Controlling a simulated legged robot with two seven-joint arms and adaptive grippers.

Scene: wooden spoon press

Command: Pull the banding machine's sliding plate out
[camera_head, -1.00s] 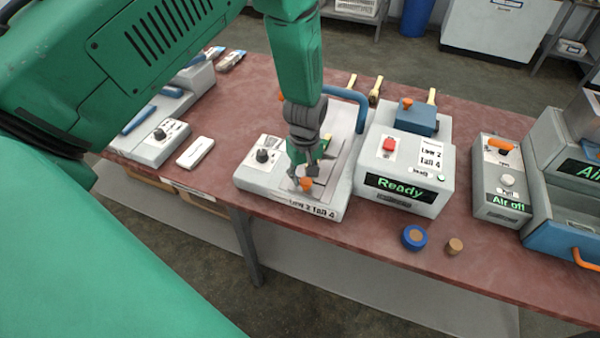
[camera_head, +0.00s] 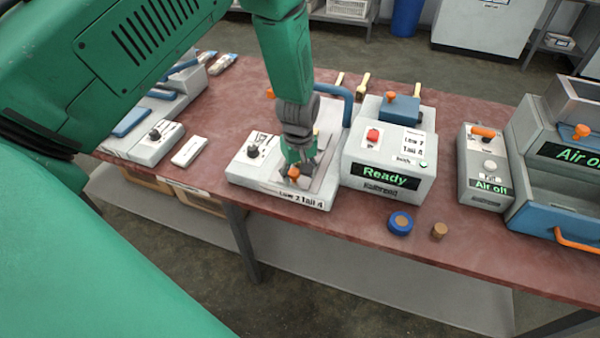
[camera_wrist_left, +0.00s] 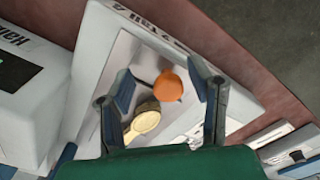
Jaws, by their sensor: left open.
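The grey-white machine labelled "Low 2 Tall 4" (camera_head: 245,180) stands near the table's front edge, with a black dial on its left. A pale flat plate (camera_wrist_left: 105,104) lies in its top, with an orange knob (camera_head: 294,174) near the front end. My left gripper (camera_head: 300,168) points down at the knob. In the left wrist view the open left gripper (camera_wrist_left: 162,80) has the orange knob (camera_wrist_left: 170,87) between its fingers, with gaps on both sides. My right gripper is not in view.
The "Ready" box (camera_head: 388,165) stands close on the right. A blue curved handle (camera_head: 338,92) rises behind the plate's machine. A blue roll (camera_head: 400,223) and a small wooden cylinder (camera_head: 439,230) lie in front. A white block (camera_head: 190,151) lies to the left.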

